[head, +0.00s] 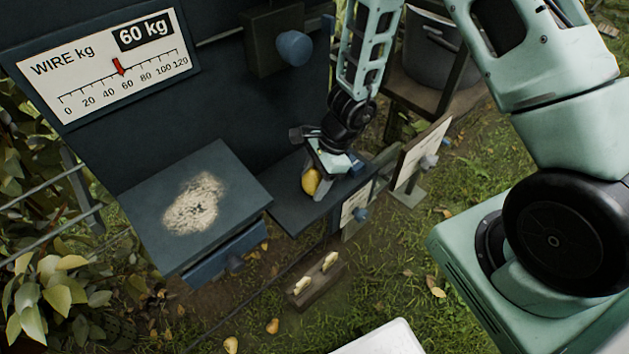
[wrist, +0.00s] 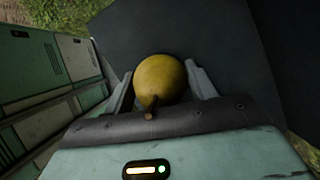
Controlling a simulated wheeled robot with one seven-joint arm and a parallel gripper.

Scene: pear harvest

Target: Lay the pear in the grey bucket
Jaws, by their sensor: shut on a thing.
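The yellow pear (head: 310,181) is between the fingers of my gripper (head: 317,187), just above or at the dark blue shelf right of the scale; I cannot tell if it touches the shelf. In the wrist view the pear (wrist: 160,78) sits between the two fingers (wrist: 160,88), its stem towards the camera. My gripper is shut on it. The grey bucket (head: 425,58) stands on a wooden stand at the top right, partly hidden behind my arm. Its inside is not visible.
A dark blue cabinet carries a dial sign (head: 108,65) reading 60 kg and a ledge (head: 235,175) with a pale patch. Small sign boards (head: 420,155) stand right of the shelf. A wooden block (head: 315,283) with pale pegs and fallen fruit lie on the grass.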

